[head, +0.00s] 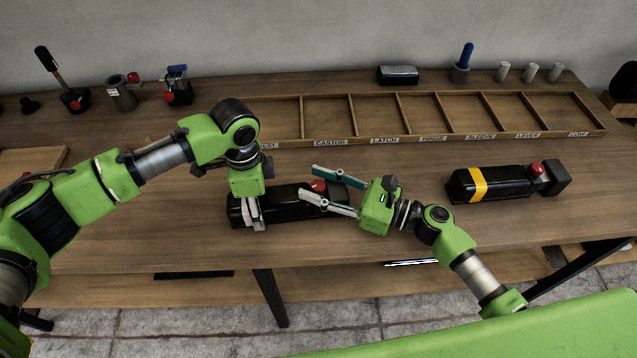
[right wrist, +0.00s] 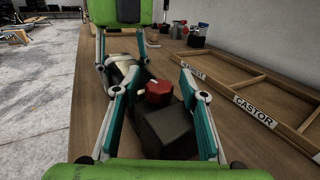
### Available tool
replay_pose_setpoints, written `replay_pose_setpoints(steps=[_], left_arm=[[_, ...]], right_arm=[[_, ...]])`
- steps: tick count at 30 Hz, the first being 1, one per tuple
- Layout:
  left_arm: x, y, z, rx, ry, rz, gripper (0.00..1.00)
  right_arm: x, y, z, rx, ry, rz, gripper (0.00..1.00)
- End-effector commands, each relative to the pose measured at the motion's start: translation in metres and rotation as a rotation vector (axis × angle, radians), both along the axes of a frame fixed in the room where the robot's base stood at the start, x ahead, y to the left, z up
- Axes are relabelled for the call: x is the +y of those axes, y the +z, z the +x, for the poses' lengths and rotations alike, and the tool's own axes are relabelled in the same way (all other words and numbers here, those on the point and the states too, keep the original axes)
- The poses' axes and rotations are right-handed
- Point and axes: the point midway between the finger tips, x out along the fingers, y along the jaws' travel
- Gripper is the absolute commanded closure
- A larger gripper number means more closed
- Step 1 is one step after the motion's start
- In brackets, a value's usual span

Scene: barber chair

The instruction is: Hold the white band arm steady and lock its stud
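The white band arm (head: 285,207) is a black bar lying on the bench, with a red stud (head: 319,185) on top near its right end. In the right wrist view the red stud (right wrist: 158,92) stands upright behind a dark end block (right wrist: 167,130). My left gripper (head: 254,215) points down at the bar's left part, its fingers against the bar; they and the green hand hide most of the band there. My right gripper (head: 308,182) is open, its teal-padded fingers spread on either side of the stud, with gaps to it.
A second black bar with a yellow band (head: 478,185) and red stud lies at the right. A labelled wooden tray (head: 365,141) runs behind. Hand tools (head: 75,98) and several small posts (head: 502,71) stand at the back. Bench is clear between the two bars.

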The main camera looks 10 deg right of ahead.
Motion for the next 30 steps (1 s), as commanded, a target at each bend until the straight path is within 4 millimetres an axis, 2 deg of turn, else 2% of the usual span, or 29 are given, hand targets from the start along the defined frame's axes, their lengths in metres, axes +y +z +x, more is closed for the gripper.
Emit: replay_pose_setpoints(steps=[1, 3, 5, 11, 21, 30], left_arm=[[-0.0001, 0.0004, 0.0003, -0.001, 0.000, -0.001, 0.94], [-0.0001, 0.0004, 0.0004, -0.001, 0.001, -0.001, 0.94], [-0.0001, 0.0004, 0.0004, -0.001, 0.001, -0.001, 0.94], [-0.0001, 0.0004, 0.0004, -0.001, 0.000, 0.000, 0.94], [-0.0002, 0.0004, 0.0002, -0.001, 0.000, 0.000, 0.94], [-0.0002, 0.0006, 0.0003, -0.001, 0.000, -0.001, 0.94]], right_arm=[[-0.0002, -0.0001, -0.0001, 0.000, 0.000, 0.000, 0.69], [-0.0003, 0.0000, -0.0002, 0.000, 0.000, 0.000, 0.87], [-0.0003, -0.0001, -0.0002, 0.000, 0.000, 0.000, 1.00], [0.0003, -0.0007, -0.0007, 0.001, -0.017, 0.001, 1.00], [0.0007, -0.0012, -0.0012, 0.002, -0.237, 0.000, 1.00], [-0.0009, -0.0006, -0.0001, 0.000, -0.266, -0.002, 1.00]])
